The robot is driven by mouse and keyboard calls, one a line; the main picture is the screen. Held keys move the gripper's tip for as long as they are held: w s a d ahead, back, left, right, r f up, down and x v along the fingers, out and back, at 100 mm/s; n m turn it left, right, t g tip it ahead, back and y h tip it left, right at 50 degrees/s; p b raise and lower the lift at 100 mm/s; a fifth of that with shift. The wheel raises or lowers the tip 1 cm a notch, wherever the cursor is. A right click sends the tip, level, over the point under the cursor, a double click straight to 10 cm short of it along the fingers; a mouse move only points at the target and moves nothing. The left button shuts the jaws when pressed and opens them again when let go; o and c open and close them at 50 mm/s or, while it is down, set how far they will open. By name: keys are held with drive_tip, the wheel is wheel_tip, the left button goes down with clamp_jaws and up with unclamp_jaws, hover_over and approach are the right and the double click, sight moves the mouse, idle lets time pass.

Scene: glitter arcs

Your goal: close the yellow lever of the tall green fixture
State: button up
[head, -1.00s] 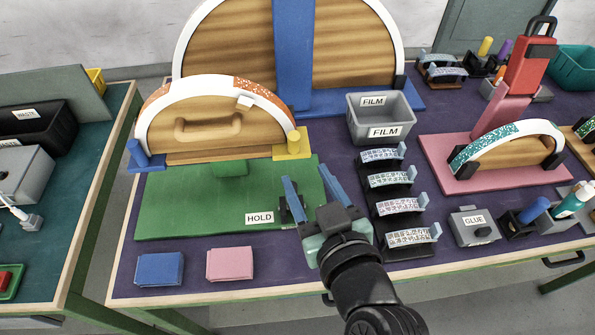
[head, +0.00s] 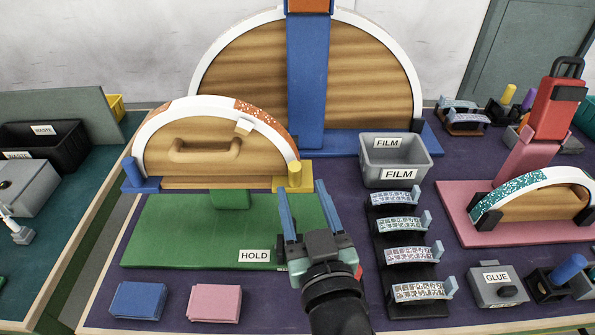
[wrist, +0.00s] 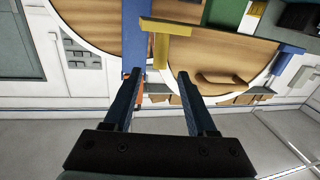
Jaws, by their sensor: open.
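My gripper (head: 303,210) is open and empty, over the right edge of a flat green board (head: 180,230) marked HOLD. Its two blue fingers also show in the wrist view (wrist: 156,88), apart with nothing between their tips. A yellow block with an upright yellow peg (head: 295,176) sits at the right foot of the smaller white-rimmed arch, just beyond the fingertips. A yellow T-shaped part (wrist: 159,40) shows beyond the fingers in the wrist view.
The smaller arch (head: 200,145) has a wooden face and handle. A grey FILM bin (head: 395,160) and a rack of patterned strips (head: 405,253) stand to the right. Blue (head: 138,299) and pink (head: 215,302) blocks lie in front. A pink-based fixture (head: 510,215) is farther right.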

sight(296, 174)
drive_tip(key=shift+w+a, duration=0.25)
drive_tip(key=shift+w, duration=0.85)
drive_tip(key=shift+w+a, duration=0.2)
drive_tip(key=shift+w, duration=0.85)
clamp_jaws()
